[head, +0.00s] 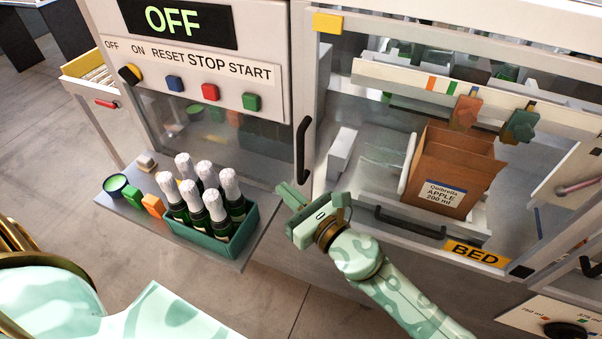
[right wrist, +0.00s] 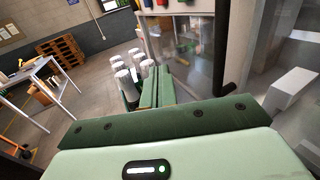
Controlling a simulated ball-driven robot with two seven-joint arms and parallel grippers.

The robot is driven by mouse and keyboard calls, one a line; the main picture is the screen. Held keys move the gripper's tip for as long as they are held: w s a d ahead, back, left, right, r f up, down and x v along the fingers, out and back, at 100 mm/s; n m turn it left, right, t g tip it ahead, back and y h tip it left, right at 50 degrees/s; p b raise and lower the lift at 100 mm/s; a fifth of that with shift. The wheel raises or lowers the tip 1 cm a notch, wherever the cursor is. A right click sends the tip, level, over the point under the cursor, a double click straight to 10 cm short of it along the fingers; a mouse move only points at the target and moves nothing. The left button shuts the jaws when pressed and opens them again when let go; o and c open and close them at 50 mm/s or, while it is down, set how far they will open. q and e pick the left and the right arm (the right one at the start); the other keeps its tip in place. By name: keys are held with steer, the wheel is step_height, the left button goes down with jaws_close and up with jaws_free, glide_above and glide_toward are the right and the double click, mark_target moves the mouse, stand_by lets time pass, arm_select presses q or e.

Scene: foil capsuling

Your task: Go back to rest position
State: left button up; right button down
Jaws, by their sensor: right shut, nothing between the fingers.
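My right gripper (head: 292,196) is in the middle of the head view, in front of the machine and just right of the bottle crate. Its fingers (right wrist: 157,88) show shut and empty in the right wrist view. A black vertical door handle (head: 302,150) is just above it. The green crate (head: 213,239) holds several foil-topped bottles (head: 212,196) on a grey shelf (head: 132,212). My left gripper is not in view; only pale green body parts of mine show at the lower left.
A cardboard box (head: 447,180) labelled Apple 200 ml stands behind the BED panel (head: 475,254). The control panel display (head: 176,20) reads OFF above coloured buttons. A green round tin (head: 116,184) and small blocks (head: 152,205) sit left of the crate. Open floor lies below the shelf.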

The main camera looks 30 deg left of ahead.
steer(key=s, duration=0.2)
steer(key=s+d+p, duration=0.1)
steer(key=s, duration=0.1)
steer(key=shift+s, duration=0.35)
